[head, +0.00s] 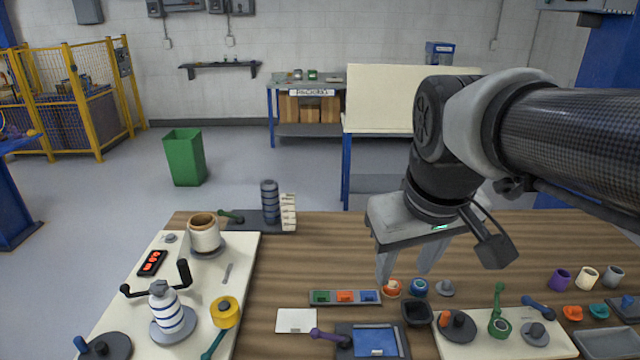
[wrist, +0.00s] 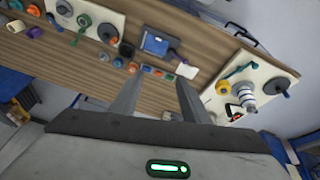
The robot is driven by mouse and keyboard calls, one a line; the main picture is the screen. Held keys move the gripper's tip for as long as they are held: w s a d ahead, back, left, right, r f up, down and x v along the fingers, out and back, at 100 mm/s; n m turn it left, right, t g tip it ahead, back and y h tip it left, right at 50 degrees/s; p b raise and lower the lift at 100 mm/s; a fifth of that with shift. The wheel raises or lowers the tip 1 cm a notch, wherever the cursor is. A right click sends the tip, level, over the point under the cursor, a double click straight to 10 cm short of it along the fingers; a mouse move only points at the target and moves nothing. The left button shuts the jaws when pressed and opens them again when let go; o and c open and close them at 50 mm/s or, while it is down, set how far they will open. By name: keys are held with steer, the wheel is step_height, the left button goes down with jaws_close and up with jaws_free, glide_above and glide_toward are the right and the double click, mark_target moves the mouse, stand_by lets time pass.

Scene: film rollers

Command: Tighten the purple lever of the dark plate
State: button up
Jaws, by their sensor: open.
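The dark plate (head: 344,352) lies on the wooden table at the bottom middle of the head view, partly cut off by the picture edge. It bears a blue panel (head: 376,342) and thin silvery bars. The purple lever (head: 328,337) sits at the plate's left side, its handle pointing left past the plate. In the wrist view the dark plate (wrist: 171,38) is at top centre, with the purple lever (wrist: 175,56) at its lower right. My gripper (head: 407,274) is open and empty, above and behind the plate. Its fingers (wrist: 160,80) point toward the table.
A tray with green, red and blue pieces (head: 345,304) and a white card (head: 296,320) lie near the plate. A dark square cup (head: 417,312) stands to its right. Light boards (head: 240,260) with rollers and levers flank it. Bare wood shows between them.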

steer(key=w+a+f+n+g+b, duration=0.3)
steer(key=w+a+f+n+b, duration=0.15)
steer(key=w+f, duration=0.45)
steer(key=n+g+y+b, duration=0.1)
steer(key=n+g+b, duration=0.2)
steer(key=n+b, duration=0.15)
glide_toward(315, 329)
steer(key=f+b, duration=0.1)
steer(key=f, duration=0.2)
steer(key=s+f+b, duration=0.1)
steer(key=f, duration=0.3)
steer(key=f+b, duration=0.1)
steer(key=f, duration=0.3)
steer(key=shift+s+a+b, duration=0.3)
steer(key=shift+s+a, duration=0.05)
steer(key=shift+a, duration=0.05)
steer(key=shift+c, duration=0.4)
jaws_close()
